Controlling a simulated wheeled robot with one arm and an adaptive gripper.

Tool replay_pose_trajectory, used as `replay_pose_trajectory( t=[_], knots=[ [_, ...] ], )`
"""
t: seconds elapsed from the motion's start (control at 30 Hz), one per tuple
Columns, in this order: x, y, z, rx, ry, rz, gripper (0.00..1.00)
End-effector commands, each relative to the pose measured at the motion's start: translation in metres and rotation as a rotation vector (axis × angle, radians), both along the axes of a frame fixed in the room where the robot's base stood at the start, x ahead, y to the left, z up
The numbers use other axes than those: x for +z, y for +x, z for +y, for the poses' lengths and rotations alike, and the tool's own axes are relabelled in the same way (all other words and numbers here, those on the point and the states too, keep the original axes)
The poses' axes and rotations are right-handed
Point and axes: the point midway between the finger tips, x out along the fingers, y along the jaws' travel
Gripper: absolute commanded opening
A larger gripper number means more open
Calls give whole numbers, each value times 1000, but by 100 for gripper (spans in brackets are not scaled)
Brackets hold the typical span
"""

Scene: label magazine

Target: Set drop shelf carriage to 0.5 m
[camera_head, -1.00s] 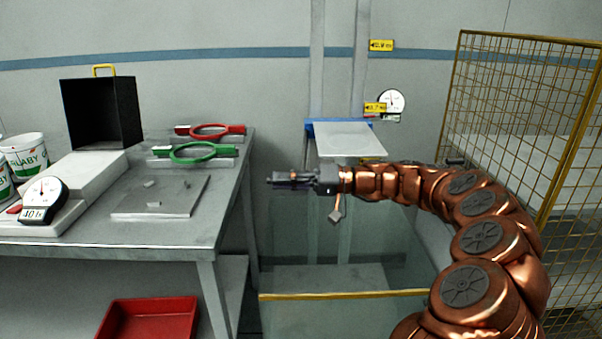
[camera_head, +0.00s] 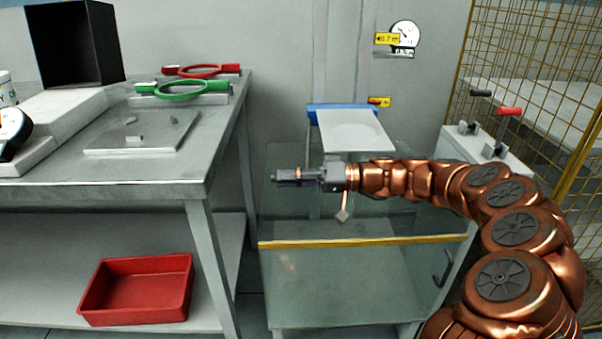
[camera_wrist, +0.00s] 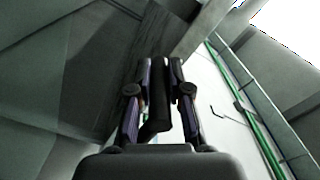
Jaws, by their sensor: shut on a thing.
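The drop shelf carriage (camera_head: 352,132) is a pale flat shelf with a blue back edge, on an upright against the wall. Its blue edge is about level with a small yellow label (camera_head: 379,102), too small to read surely. A yellow label reading 0.7 m (camera_head: 387,39) is well above it. My gripper (camera_head: 282,178) is left of and below the shelf in the head view. In the wrist view my gripper (camera_wrist: 160,92) is shut on a dark bar (camera_wrist: 158,95). Whether the bar joins the carriage is hidden.
A glass-sided enclosure with a yellow front edge (camera_head: 360,242) is below my arm. A grey table (camera_head: 160,170) with green and red rings is at left. Black (camera_head: 480,93) and red (camera_head: 510,111) levers and a mesh fence (camera_head: 545,60) are at right.

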Motion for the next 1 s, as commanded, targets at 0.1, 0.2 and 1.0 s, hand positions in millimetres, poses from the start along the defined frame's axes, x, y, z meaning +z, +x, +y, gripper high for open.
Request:
replay_pose_trajectory(
  t=[0.1,0.2,1.0],
  knots=[
    [-2,0,2,0,-1,0,0],
    [-2,0,1,0,-1,0,0],
    [-1,1,-2,-1,-1,-1,43]
  ],
)
